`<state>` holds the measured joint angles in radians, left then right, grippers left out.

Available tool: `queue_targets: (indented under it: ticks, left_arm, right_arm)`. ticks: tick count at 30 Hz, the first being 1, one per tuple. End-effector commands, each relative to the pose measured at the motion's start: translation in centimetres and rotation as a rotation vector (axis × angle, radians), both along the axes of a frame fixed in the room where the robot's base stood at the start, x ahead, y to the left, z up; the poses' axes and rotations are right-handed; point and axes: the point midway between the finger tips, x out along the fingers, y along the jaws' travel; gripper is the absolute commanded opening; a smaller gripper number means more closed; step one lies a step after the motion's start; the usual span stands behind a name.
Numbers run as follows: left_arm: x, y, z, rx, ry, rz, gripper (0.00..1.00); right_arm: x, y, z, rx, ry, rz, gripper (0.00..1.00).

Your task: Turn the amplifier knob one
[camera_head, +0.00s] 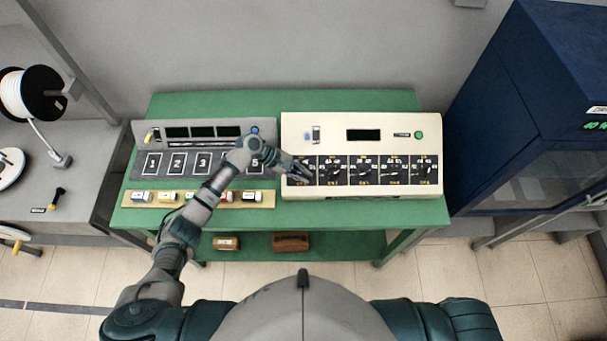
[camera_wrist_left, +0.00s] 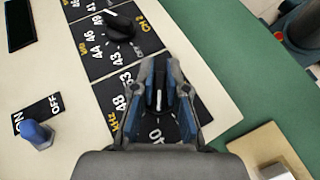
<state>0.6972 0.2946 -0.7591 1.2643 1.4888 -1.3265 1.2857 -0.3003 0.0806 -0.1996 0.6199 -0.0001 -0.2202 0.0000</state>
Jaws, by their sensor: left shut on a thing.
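The amplifier is a cream box (camera_head: 380,125) on the right half of the green table, with a row of black dial panels along its front. My left gripper (camera_head: 303,172) reaches over the leftmost panel and hides most of its knob. In the left wrist view my left gripper (camera_wrist_left: 160,82) is shut on that black knob (camera_wrist_left: 158,100), with a finger on each side. The knob's white pointer line shows between the fingers. The knob of the second channel (camera_wrist_left: 120,28) stands free beside it. My right gripper is not in view.
A grey console (camera_head: 175,130) with numbered panels stands left of the amplifier, with several small labelled blocks on a tray (camera_head: 180,205) before it. A blue-tipped ON/OFF switch (camera_wrist_left: 38,134) stands near my gripper. A dark blue cabinet (camera_head: 510,90) is at right.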

Motion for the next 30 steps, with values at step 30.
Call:
queue_targets:
  ticks: [30]
  left_arm:
    - [-0.01,0.16,-0.19,0.005,-0.001,0.004,0.39]
  right_arm:
    - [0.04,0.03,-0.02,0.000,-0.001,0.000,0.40]
